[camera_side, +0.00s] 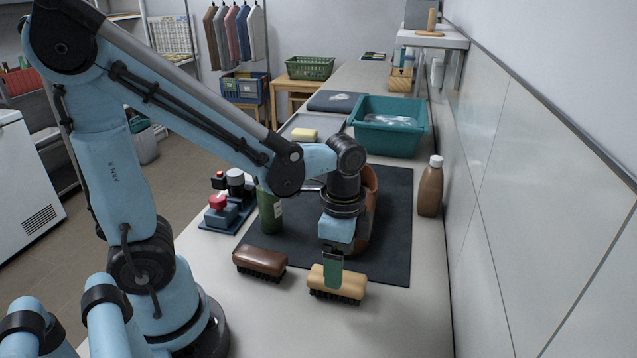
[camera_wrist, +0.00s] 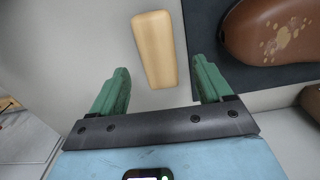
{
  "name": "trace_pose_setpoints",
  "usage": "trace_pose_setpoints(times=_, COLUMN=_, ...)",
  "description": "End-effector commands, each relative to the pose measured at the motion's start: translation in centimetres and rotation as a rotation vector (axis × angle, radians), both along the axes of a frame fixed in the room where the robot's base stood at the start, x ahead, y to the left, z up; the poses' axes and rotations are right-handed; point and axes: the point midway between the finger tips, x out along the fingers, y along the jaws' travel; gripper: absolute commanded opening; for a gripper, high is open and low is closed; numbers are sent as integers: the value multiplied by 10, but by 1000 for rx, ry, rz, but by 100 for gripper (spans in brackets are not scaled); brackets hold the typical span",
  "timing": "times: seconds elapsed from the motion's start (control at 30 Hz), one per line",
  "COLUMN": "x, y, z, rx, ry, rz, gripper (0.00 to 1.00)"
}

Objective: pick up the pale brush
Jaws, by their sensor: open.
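The pale brush (camera_side: 337,284) has a light wooden back and dark bristles facing down. It lies at the front edge of the dark mat, partly behind my gripper in the side view. In the wrist view the pale brush (camera_wrist: 154,48) lies ahead of and between the fingers, with its near end reaching toward the gap. My gripper (camera_side: 333,268) points down over the brush. Its green fingers (camera_wrist: 161,78) are open and apart, with nothing held between them. Whether a finger touches the brush cannot be told.
A dark brown brush (camera_side: 260,263) lies left of the pale one. A brown leather item (camera_wrist: 275,30) sits on the dark mat (camera_side: 392,240). A green bottle (camera_side: 270,208), a brown bottle (camera_side: 430,188) and a teal basin (camera_side: 388,130) stand farther back. The counter's front is clear.

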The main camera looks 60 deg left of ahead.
Motion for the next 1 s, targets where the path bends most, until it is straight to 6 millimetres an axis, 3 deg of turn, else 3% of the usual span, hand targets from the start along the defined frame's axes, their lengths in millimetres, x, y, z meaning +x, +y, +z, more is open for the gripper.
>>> trace_pose_setpoints(times=0.17, x=0, y=0, z=-7, rx=0, ry=0, rz=0, gripper=79)
trace_pose_setpoints(times=0.6, x=-3, y=1, z=-49, rx=0, ry=-1, rz=1, gripper=79)
trace_pose_setpoints(times=0.97, x=-3, y=1, z=-53, rx=0, ry=-1, rz=1, gripper=79)
trace_pose_setpoints(times=1.0, x=-3, y=1, z=-53, rx=0, ry=-1, rz=1, gripper=72)
